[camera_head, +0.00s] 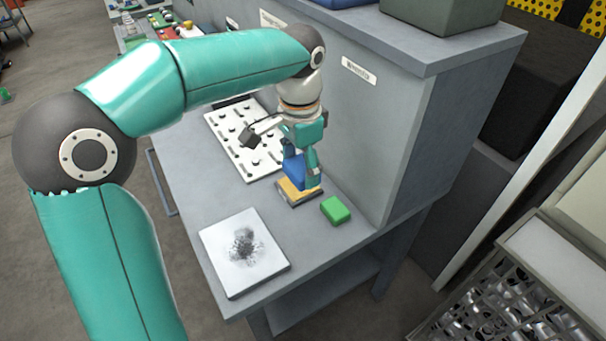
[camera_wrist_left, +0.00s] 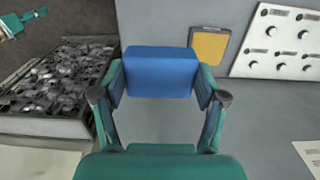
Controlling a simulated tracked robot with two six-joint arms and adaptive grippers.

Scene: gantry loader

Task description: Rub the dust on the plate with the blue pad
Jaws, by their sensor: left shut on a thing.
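My left gripper (camera_head: 300,176) is shut on the blue pad (camera_head: 294,168), just above a shallow yellow-lined tray (camera_head: 298,192) on the grey bench. In the left wrist view the blue pad (camera_wrist_left: 160,72) sits between the two fingertips, and the yellow tray (camera_wrist_left: 209,46) shows beside it, so the pad looks clear of it there. The white plate (camera_head: 218,238) lies flat at the bench's near end, with a dark grey dust patch (camera_head: 244,246) around its middle. A small teal part (camera_wrist_left: 28,20), perhaps my right gripper, shows at the wrist view's top left corner, too small to read.
A green block (camera_head: 336,210) lies right of the tray. A white board with dark knobs (camera_head: 228,142) lies behind. A grey cabinet wall (camera_head: 368,130) borders the bench on the right. A bin of metal parts (camera_head: 510,300) stands lower right. Bench between tray and plate is clear.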

